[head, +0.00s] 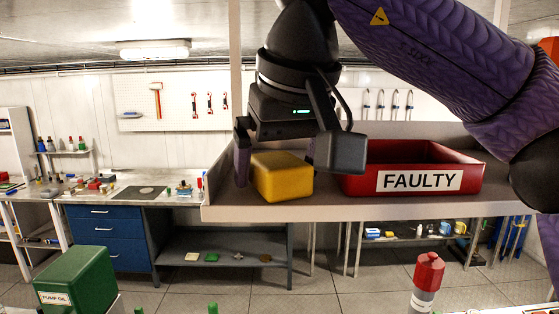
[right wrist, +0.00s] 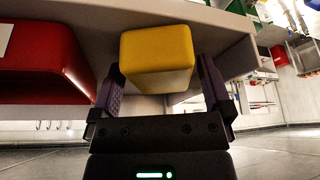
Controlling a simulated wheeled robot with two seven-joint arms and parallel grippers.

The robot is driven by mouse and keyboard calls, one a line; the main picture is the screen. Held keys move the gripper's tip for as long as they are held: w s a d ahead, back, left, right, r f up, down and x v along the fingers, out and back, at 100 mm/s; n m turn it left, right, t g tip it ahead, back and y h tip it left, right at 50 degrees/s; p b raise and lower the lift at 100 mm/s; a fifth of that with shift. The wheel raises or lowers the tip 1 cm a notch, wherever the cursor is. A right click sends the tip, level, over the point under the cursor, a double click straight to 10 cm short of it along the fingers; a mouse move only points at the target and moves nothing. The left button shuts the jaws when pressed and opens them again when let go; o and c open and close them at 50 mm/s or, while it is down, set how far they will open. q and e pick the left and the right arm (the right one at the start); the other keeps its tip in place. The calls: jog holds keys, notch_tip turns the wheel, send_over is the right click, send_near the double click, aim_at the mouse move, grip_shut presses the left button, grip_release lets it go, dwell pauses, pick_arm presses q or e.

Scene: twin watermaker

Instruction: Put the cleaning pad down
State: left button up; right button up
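The cleaning pad appears to be the yellow block (head: 282,178), resting on the grey shelf (head: 400,206) close to its front edge, left of the red bin. It also shows in the right wrist view (right wrist: 157,58). My right gripper (head: 293,160) is just above and behind the pad, with one finger to each side of it. The fingers are spread wider than the pad, and a gap shows between the pad and the right-hand finger. In the right wrist view the gripper (right wrist: 160,80) also looks open around the pad. My left gripper is not in view.
A red bin labelled FAULTY (head: 470,176) stands on the shelf to the right of the pad. A green pump oil can (head: 78,278) and a red-capped bottle (head: 427,275) stand in the foreground. A workbench with blue drawers (head: 103,236) is at the back left.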

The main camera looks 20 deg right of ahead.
jog(key=p+v, duration=0.3)
jog(key=v, duration=0.9)
jog(key=shift+r+p, duration=0.25)
jog(key=shift+p, duration=0.15)
